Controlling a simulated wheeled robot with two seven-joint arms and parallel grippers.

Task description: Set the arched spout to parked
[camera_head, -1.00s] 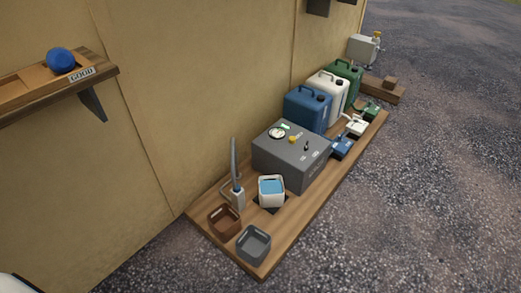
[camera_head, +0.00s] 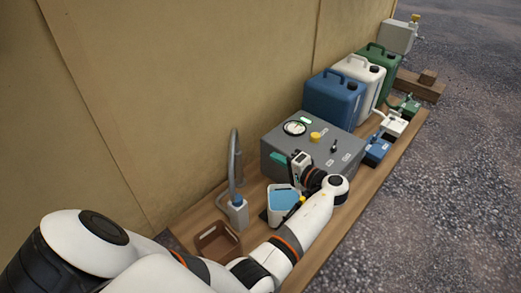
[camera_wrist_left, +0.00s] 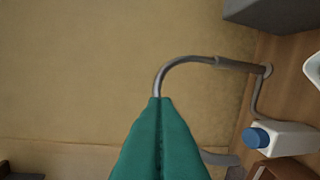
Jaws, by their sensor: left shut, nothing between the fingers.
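The arched spout (camera_head: 234,165) is a thin grey bent tube by the wall, left of the grey machine (camera_head: 310,152). It also shows in the left wrist view (camera_wrist_left: 185,61), curving out from a mount on the board. My left gripper (camera_head: 277,158) is shut and empty, in front of the machine and right of the spout. In the left wrist view its teal fingertips (camera_wrist_left: 160,99) overlap the free end of the spout; the head view shows a gap between them. I cannot read a parked mark. My right gripper is not in view.
A small white bottle with a blue cap (camera_head: 238,212) stands beneath the spout. A white tub of blue liquid (camera_head: 281,198) and a brown bin (camera_head: 217,240) are close by. Blue (camera_head: 333,100), white and green canisters stand behind the machine. My left arm covers the board's front.

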